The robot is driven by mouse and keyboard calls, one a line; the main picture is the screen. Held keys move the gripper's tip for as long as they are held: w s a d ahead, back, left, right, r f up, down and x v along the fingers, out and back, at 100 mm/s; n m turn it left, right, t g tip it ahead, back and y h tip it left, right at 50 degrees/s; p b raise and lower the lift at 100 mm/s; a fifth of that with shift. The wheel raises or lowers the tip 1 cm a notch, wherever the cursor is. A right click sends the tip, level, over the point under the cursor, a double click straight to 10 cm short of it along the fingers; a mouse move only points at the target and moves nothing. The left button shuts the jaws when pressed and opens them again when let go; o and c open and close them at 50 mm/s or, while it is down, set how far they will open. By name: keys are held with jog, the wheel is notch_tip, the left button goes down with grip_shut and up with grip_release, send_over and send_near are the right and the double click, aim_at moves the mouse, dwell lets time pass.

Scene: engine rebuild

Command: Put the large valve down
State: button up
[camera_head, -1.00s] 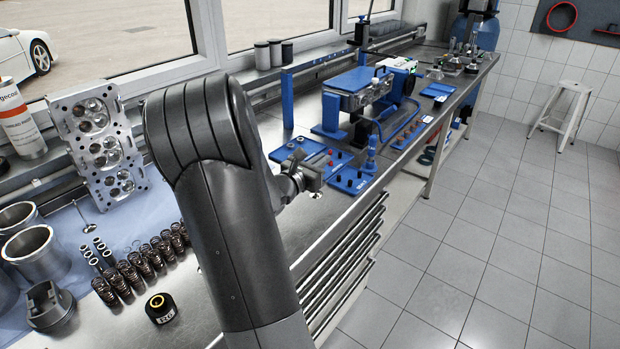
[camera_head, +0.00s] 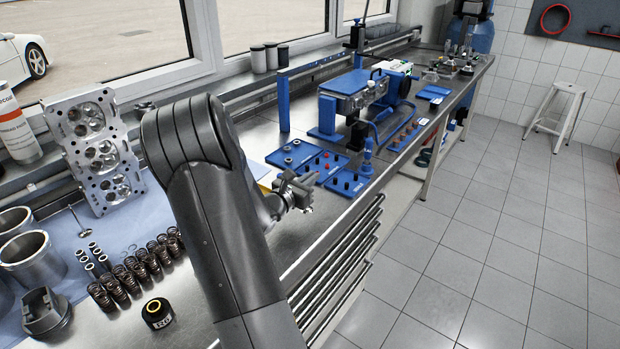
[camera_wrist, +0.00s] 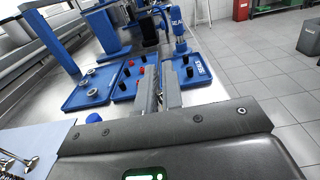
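A metal valve (camera_head: 80,219) with a long stem shows on the blue cloth (camera_head: 118,228) below the cylinder head. Valves (camera_wrist: 30,165) also show at the lower left of the wrist view, partly cut off. I cannot tell which valve is the large one.
Blue trays with small parts (camera_head: 307,158) lie ahead on the bench, near a blue fixture (camera_head: 350,95). The cylinder head (camera_head: 98,150) leans at the left. Several springs (camera_head: 140,268), a black part with a yellow ring (camera_head: 157,313) and cylinder liners (camera_head: 32,258) stand nearer.

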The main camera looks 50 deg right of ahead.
jog(key=o, duration=0.4)
jog(key=shift+r, duration=0.1)
jog(key=s+a+r+m+t+y, duration=0.2)
jog(key=a+m+y, duration=0.4)
jog(key=a, duration=1)
jog(key=s+a+r+m+t+y, duration=0.1)
jog(key=s+a+r+m+y, duration=0.4)
jog(key=a, duration=1.1)
jog(key=s+a+r+m+t+y, duration=0.2)
jog(key=s+a+r+m+y, duration=0.2)
jog(key=a, duration=1.2)
jog(key=m+y, duration=0.3)
jog(key=shift+s+a+r+t, duration=0.15)
jog(key=shift+s+a+t, duration=0.05)
jog(key=shift+s+t, duration=0.1)
